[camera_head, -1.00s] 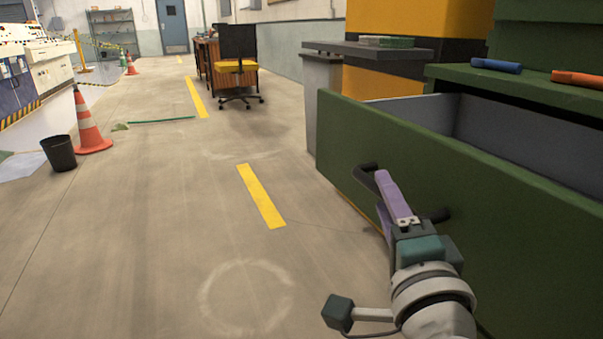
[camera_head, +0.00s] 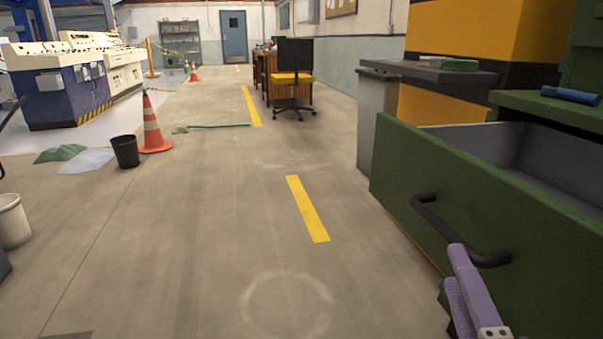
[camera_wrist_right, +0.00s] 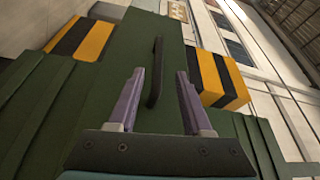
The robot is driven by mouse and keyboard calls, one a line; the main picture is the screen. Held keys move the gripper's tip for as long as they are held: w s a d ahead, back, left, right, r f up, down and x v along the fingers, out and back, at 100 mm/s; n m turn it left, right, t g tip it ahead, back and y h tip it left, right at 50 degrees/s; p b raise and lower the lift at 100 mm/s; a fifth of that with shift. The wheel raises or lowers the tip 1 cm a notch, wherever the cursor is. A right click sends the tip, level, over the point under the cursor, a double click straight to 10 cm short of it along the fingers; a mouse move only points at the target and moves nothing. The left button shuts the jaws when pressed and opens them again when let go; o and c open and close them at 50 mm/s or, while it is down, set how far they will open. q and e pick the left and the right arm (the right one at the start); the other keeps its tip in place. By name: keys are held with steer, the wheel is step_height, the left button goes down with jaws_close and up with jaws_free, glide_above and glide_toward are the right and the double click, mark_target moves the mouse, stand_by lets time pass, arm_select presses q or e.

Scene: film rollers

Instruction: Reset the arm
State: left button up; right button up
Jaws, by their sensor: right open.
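My right gripper (camera_head: 458,272) shows at the lower right of the head view, its purple fingers near the black handle (camera_head: 445,230) of an open green drawer (camera_head: 490,215). The right wrist view shows the two fingers (camera_wrist_right: 160,76) apart, with nothing clamped. The dark handle (camera_wrist_right: 157,60) appears in the gap between them, against the green drawer front (camera_wrist_right: 120,55). I cannot tell how far the fingertips are from the handle. My left gripper is not in view.
A blue object (camera_head: 570,95) lies on the green cabinet above the drawer. A grey-topped stand (camera_head: 380,115) is behind the drawer. The floor in the middle is clear. A traffic cone (camera_head: 153,130), a black bin (camera_head: 126,151) and a white bucket (camera_head: 12,222) stand at left.

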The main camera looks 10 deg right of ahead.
steer(key=s+a+r+n+g+y+p, duration=0.1)
steer(key=a+r+n+g+y+p, duration=0.3)
steer(key=r+n+p, duration=0.45)
steer(key=s+a+r+n+g+y+p, duration=0.2)
steer(key=a+r+n+y+p, duration=0.35)
steer(key=r+p, duration=0.55)
steer(key=s+d+r+n+g+h+p, duration=0.2)
steer(key=s+d+r+n+g+p, duration=0.2)
steer(key=s+r+p, duration=0.5)
steer(key=s+d+r+n+g+h+p, duration=0.2)
steer(key=s+d+r+n+g+p, duration=0.15)
steer(key=s+r+p, duration=0.55)
steer(key=w+r+p, duration=0.2)
steer(key=r+p, duration=1.4)
steer(key=p, duration=0.2)
steer(key=w+r+p, duration=0.1)
steer(key=r+p, duration=1.6)
steer(key=p, duration=0.1)
steer(key=shift+w+g+p, duration=0.35)
steer(key=shift+g+p, duration=0.05)
steer(key=shift+g, duration=0.05)
